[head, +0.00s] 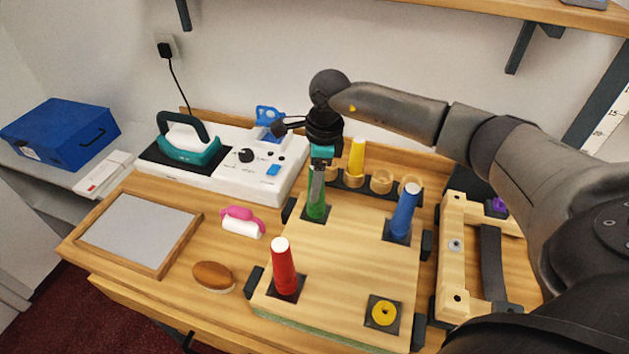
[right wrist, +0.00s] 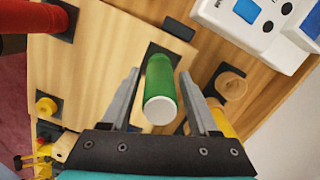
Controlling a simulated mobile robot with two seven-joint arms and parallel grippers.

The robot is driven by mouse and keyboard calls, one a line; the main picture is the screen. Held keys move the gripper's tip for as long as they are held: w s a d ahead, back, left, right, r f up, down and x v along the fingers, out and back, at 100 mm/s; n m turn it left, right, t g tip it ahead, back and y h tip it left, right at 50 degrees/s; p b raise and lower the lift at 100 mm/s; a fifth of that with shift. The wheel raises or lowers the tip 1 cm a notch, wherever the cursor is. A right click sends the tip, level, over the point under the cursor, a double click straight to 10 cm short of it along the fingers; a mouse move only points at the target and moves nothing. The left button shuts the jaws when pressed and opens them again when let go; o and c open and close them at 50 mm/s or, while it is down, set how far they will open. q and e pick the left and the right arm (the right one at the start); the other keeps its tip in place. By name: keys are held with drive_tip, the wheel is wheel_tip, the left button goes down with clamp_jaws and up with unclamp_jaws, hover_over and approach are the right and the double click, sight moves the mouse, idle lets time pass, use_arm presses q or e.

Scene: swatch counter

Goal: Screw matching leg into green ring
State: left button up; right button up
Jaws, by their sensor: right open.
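A green leg (head: 316,206) with a white end stands upright at the dark square plate at the back left of the wooden board (head: 335,262). Its lower end meets the plate; I cannot make out the green ring there. My right gripper (head: 316,188) points down over this leg. In the right wrist view the green leg (right wrist: 160,90) lies between the two open fingers (right wrist: 160,74), with a gap on each side. A red leg (head: 284,268) stands front left on the board, a blue leg (head: 405,210) back right. A yellow ring (head: 384,312) is bare. My left gripper is out of view.
A yellow leg (head: 356,157) stands in the rack behind the board, beside empty wooden cups (head: 381,182). A white control unit (head: 258,176) is back left. A brown brush (head: 213,276), a pink-and-white item (head: 241,222) and a framed panel (head: 137,232) lie left of the board.

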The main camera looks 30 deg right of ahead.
drive_tip(key=shift+f+n+b, duration=0.2)
drive_tip(key=shift+n+b, duration=0.4)
drive_tip(key=shift+n, duration=0.4)
drive_tip(key=n+b, duration=0.1)
drive_tip(key=n, duration=0.2)
drive_tip(key=shift+g+b, duration=0.35)
drive_tip(key=shift+g, duration=0.05)
drive_tip(key=n+b, duration=0.2)
drive_tip(key=n, duration=0.2)
drive_tip(key=shift+s+n, duration=0.15)
drive_tip(key=shift+n, duration=0.15)
drive_tip(key=shift+r+n+g, duration=0.15)
drive_tip(key=shift+n+g, duration=0.15)
drive_tip(key=shift+n, duration=0.6)
